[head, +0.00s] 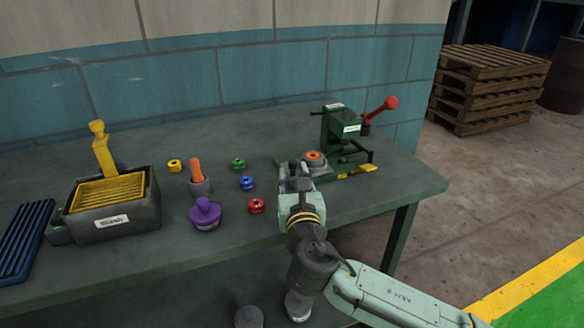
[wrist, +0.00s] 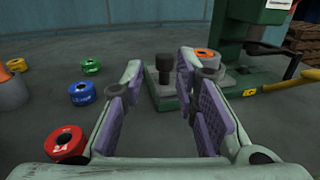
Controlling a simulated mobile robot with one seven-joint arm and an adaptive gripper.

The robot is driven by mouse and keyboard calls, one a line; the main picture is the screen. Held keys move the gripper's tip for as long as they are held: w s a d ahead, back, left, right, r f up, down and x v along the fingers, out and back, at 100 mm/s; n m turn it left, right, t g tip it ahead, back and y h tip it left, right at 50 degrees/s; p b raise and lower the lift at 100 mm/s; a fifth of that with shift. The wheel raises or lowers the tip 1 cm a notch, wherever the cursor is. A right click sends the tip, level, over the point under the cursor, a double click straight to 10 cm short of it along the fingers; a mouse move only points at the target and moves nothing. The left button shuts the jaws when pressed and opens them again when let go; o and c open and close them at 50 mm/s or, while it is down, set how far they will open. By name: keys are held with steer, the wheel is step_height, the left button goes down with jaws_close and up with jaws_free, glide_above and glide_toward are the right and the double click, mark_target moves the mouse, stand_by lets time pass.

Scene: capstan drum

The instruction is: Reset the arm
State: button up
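My gripper (head: 294,176) reaches over the table's right part, just in front of the green press (head: 343,130). In the wrist view my gripper (wrist: 162,85) is open, its two purple-padded fingers apart with nothing between them. Beyond the fingertips stands a dark post (wrist: 164,68) on a green base. An orange ring (head: 315,156) sits on a grey block beside it; the ring also shows right of the fingers in the wrist view (wrist: 208,58). The arm stretches from the lower right of the head view.
Red (head: 256,206), blue (head: 246,183), green (head: 238,163) and yellow (head: 174,166) rings lie left of my gripper. A purple-topped piece (head: 205,212), an orange-handled piece (head: 197,175) and a dark bin (head: 116,233) stand further left.

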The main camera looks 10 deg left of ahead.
steer(key=shift+s+d, duration=0.2)
steer(key=shift+s, duration=0.3)
